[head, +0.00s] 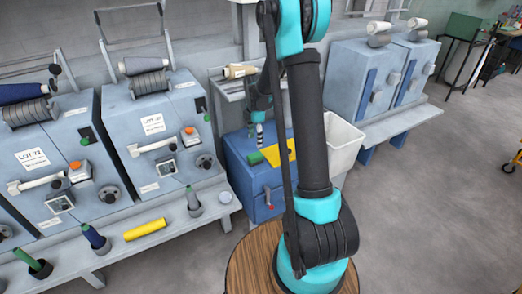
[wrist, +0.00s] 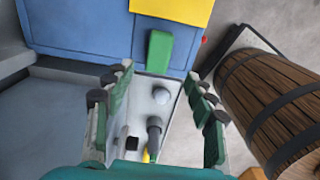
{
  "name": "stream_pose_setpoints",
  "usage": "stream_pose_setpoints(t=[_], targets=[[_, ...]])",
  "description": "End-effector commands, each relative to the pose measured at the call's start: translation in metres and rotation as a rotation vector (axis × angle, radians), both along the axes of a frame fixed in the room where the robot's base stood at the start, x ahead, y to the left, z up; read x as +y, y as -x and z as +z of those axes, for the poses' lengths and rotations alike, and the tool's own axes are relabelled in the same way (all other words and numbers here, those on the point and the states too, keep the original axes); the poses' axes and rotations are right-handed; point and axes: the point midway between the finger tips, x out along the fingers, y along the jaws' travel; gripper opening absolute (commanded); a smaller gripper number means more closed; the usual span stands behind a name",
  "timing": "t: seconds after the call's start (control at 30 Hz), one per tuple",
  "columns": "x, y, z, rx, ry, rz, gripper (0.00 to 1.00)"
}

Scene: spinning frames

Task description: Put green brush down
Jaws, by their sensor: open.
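The green brush (head: 255,158) lies on top of the blue cabinet, beside a yellow sheet (head: 279,152). In the wrist view the brush (wrist: 159,52) shows as a green block by the cabinet's edge, just beyond the fingertips. The blue cabinet (wrist: 80,28) fills the upper part of that view. My gripper (wrist: 158,84) has its two fingers wide apart, with nothing held between them. In the head view my gripper (head: 258,134) is small, above the cabinet by the brush. I cannot tell the exact gap between fingers and brush.
A white bin (head: 343,145) stands right of the cabinet. On the left, a bench (head: 170,227) carries a yellow bobbin (head: 145,230), a grey cone (head: 194,202) and other spools before grey-blue machines (head: 155,130). Open floor (head: 430,200) lies to the right.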

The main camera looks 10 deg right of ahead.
Motion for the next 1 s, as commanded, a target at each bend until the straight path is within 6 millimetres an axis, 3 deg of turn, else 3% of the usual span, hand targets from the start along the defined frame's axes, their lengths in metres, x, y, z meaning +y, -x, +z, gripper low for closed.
stream_pose_setpoints(t=[0.17, 0.5, 0.8, 1.0], targets=[[-0.007, 0.031, 0.024, -0.037, -0.007, -0.188, 0.55], [-0.023, 0.136, 0.070, -0.152, -0.080, -0.834, 0.55], [-0.033, 0.234, 0.074, -0.225, -0.207, -1.399, 0.55], [-0.037, 0.283, 0.063, -0.246, -0.300, -1.700, 0.55]])
